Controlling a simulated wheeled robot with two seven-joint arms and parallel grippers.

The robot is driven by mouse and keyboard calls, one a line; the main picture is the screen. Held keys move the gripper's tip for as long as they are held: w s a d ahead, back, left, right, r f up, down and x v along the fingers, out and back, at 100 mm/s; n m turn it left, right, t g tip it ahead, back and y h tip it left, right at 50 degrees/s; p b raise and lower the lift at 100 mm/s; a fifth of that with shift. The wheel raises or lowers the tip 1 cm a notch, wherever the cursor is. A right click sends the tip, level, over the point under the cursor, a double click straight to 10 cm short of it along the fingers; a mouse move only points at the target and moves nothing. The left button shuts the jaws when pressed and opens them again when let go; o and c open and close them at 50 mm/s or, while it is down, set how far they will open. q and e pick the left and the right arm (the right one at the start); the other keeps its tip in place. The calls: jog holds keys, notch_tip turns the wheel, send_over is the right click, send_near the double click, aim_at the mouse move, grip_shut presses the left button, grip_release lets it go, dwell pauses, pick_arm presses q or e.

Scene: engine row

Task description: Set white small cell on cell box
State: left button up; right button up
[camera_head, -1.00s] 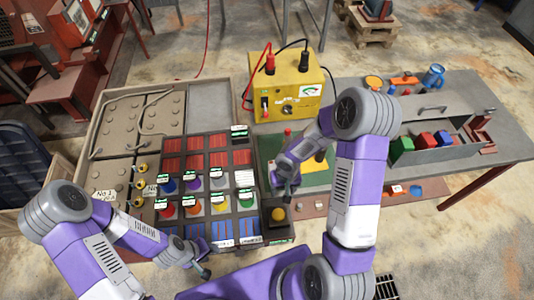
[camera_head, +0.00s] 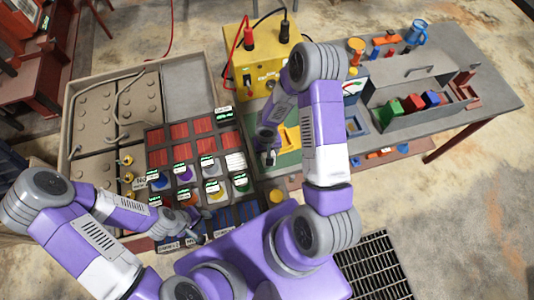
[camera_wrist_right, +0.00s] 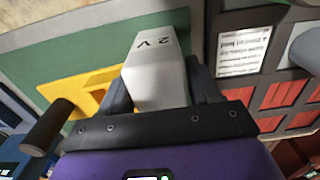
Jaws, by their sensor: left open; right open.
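A white cell marked "2 V" (camera_wrist_right: 158,75) stands between the fingers of my right gripper (camera_wrist_right: 160,95) in the right wrist view. The fingers are open, one on each side of it; whether they touch it I cannot tell. In the head view my right gripper (camera_head: 270,155) is over the green board and mostly hides the cell. A beige box (camera_head: 84,84) at the left holds large grey cells with cables, with a flat grey area at its upper right; it looks like the cell box. My left gripper (camera_head: 203,213) is open and empty over the front of the dark tray.
The dark tray (camera_head: 150,140) holds red blocks and several coloured, labelled pieces beside the beige box. A yellow meter unit (camera_head: 262,72) with leads stands behind the green board (camera_head: 292,157). A grey bin (camera_head: 405,122) with coloured blocks is on the right.

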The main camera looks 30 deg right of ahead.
jog(key=shift+f, duration=0.25)
grip_shut()
jog(key=shift+r, duration=0.1)
